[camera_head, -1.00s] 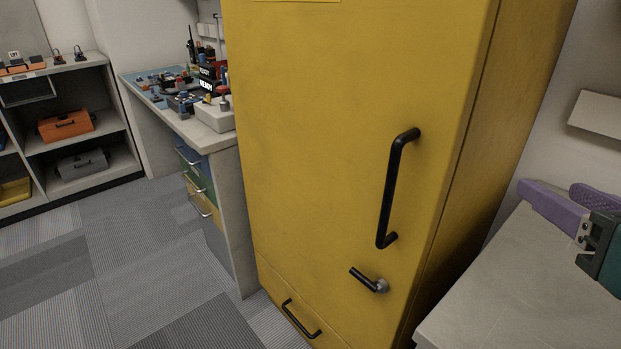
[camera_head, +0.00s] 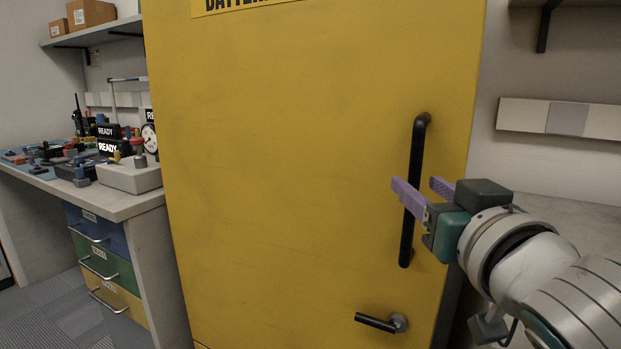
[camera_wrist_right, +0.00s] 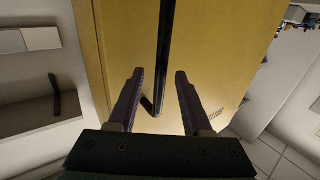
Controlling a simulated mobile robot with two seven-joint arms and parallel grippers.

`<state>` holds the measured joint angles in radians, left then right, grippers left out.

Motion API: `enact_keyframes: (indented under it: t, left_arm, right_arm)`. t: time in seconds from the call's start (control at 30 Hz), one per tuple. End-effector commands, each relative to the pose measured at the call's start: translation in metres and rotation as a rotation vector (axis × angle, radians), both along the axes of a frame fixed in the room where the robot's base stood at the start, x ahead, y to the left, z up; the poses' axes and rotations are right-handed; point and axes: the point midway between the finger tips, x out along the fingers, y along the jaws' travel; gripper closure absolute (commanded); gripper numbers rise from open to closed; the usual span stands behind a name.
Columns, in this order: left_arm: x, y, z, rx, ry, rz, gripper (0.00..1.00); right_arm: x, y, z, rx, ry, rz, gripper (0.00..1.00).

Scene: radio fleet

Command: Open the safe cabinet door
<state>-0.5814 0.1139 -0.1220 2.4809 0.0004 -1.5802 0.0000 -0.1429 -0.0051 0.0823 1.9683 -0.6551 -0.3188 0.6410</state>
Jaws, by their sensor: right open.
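The yellow safe cabinet door (camera_head: 290,170) fills the middle of the head view and looks shut. A long black vertical handle (camera_head: 416,150) is on its right side, and a short black lever (camera_head: 376,322) sits below it. My right gripper (camera_head: 421,189) has purple fingers and is open at the lower half of the long handle. My left gripper is not in view.
A workbench (camera_head: 130,207) with devices and coloured drawers (camera_head: 105,260) stands left of the cabinet. A grey surface (camera_head: 575,225) lies behind my right arm. A wall shelf (camera_head: 105,32) with boxes is at the upper left.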

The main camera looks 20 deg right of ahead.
Motion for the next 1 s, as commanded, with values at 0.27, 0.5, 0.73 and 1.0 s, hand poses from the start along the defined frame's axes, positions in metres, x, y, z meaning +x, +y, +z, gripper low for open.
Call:
enact_keyframes:
  t: [0.27,0.5,0.73,1.0]
  left_arm:
    - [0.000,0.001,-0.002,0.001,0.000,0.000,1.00]
    - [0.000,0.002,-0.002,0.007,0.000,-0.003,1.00]
    - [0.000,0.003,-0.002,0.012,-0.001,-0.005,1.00]
    - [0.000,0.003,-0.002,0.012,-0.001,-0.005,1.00]
  right_arm:
    - [0.026,-0.007,0.000,-0.001,0.000,0.001,0.50]
    - [0.027,-0.008,0.000,0.000,0.001,0.000,0.50]
    - [0.027,-0.008,0.000,0.000,0.001,0.000,0.72]
    - [0.027,-0.008,0.000,0.000,0.001,0.001,1.00]
